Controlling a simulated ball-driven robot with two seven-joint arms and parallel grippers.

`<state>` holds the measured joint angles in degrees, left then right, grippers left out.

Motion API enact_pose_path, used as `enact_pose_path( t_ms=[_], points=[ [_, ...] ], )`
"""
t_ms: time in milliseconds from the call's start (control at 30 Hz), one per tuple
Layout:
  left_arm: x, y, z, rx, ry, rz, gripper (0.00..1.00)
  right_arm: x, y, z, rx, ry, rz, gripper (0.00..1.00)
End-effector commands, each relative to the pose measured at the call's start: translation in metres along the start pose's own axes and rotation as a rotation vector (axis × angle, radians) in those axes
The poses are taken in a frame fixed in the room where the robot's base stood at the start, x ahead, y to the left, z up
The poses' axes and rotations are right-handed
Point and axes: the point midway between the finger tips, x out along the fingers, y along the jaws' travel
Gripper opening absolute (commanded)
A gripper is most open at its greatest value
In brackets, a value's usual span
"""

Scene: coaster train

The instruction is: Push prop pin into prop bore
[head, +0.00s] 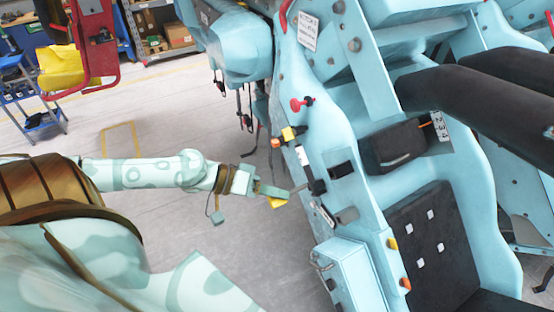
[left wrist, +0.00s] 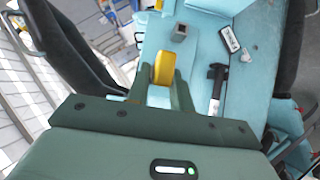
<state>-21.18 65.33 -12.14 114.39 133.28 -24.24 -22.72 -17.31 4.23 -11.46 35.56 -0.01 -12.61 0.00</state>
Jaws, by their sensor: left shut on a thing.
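My left gripper (head: 276,192) is shut on a yellow piece (head: 277,203), which I take to be the prop pin's handle. A thin grey rod shows just past the fingertips, pointing at the side of the pale blue train car (head: 345,120). In the left wrist view the yellow piece (left wrist: 164,68) sits between the fingers of the left gripper (left wrist: 163,80). A small grey block with a dark opening (left wrist: 180,33) is on the blue surface beyond it; it may be the prop bore. I cannot tell whether the rod touches anything. My right gripper is out of view.
Dark fittings (head: 317,187) and a red knob (head: 302,103) stick out from the car's side. A light blue box (head: 350,270) stands below. A black-headed fitting (left wrist: 216,85) lies right of the gripper. The floor (head: 130,100) at left has free room.

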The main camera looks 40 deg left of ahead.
Motion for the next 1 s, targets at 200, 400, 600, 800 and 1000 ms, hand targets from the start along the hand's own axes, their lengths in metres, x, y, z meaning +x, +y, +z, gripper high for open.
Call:
enact_pose_path(
  t_ms=[200, 400, 600, 800, 1000],
  points=[
    [0.006, -0.001, -0.004, 0.003, 0.002, 0.003, 0.0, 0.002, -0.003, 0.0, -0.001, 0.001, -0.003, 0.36],
    [0.023, -0.002, -0.016, 0.006, 0.003, 0.003, 0.0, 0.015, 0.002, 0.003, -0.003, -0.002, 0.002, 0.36],
    [0.037, 0.0, -0.028, 0.003, 0.004, 0.002, 0.0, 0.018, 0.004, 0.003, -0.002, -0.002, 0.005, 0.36],
    [0.046, 0.0, -0.033, 0.001, 0.002, 0.001, 0.0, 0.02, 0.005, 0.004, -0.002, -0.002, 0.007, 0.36],
    [0.047, 0.0, -0.035, 0.001, 0.002, 0.001, 0.0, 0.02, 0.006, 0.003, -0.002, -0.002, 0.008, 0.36]
  ],
)
